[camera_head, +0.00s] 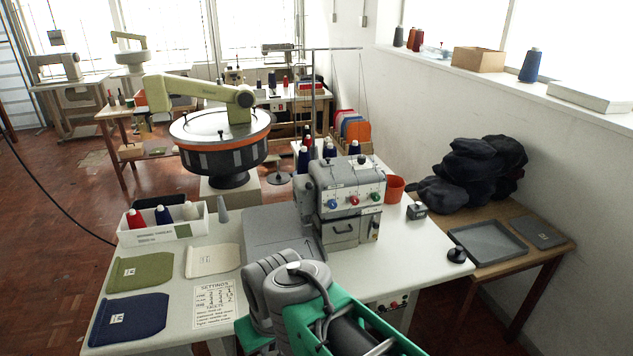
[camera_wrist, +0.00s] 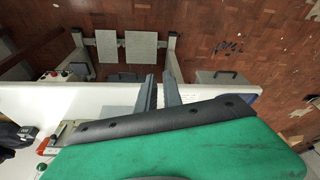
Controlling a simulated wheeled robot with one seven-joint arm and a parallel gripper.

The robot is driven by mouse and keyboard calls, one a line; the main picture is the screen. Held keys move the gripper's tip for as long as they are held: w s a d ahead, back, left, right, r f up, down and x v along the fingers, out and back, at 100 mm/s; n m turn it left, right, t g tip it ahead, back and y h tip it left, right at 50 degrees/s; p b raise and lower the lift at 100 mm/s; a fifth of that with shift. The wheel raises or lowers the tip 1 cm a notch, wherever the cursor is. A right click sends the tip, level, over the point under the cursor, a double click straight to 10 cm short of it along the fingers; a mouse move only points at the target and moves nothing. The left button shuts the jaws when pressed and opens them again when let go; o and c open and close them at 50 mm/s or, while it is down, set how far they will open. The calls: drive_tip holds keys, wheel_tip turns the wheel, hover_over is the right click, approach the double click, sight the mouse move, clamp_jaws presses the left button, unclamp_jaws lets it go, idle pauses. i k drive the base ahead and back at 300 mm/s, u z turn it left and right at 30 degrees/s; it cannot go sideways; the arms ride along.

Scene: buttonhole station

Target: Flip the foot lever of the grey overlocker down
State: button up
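The grey overlocker (camera_head: 330,205) stands on the white table, with blue, red and green dials on its front and spools of thread behind it. A red and a green spot at the lower left there seem to belong to the overlocker, mostly hidden by my green wrist.
The white table (camera_head: 290,292) also bears a settings card (camera_head: 214,304), green pouch (camera_head: 140,272), navy pouch (camera_head: 129,319), cream pouch (camera_head: 212,260) and spool box (camera_head: 161,231). An orange cup (camera_head: 394,189) and a black knob (camera_head: 457,254) stand right. Pedals (camera_wrist: 140,52) lie below.

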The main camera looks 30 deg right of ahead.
sight(309, 185)
drive_tip(key=k, duration=0.55)
drive_tip(key=u, duration=0.25)
drive_tip(key=i, duration=1.45)
drive_tip(key=z, duration=0.7)
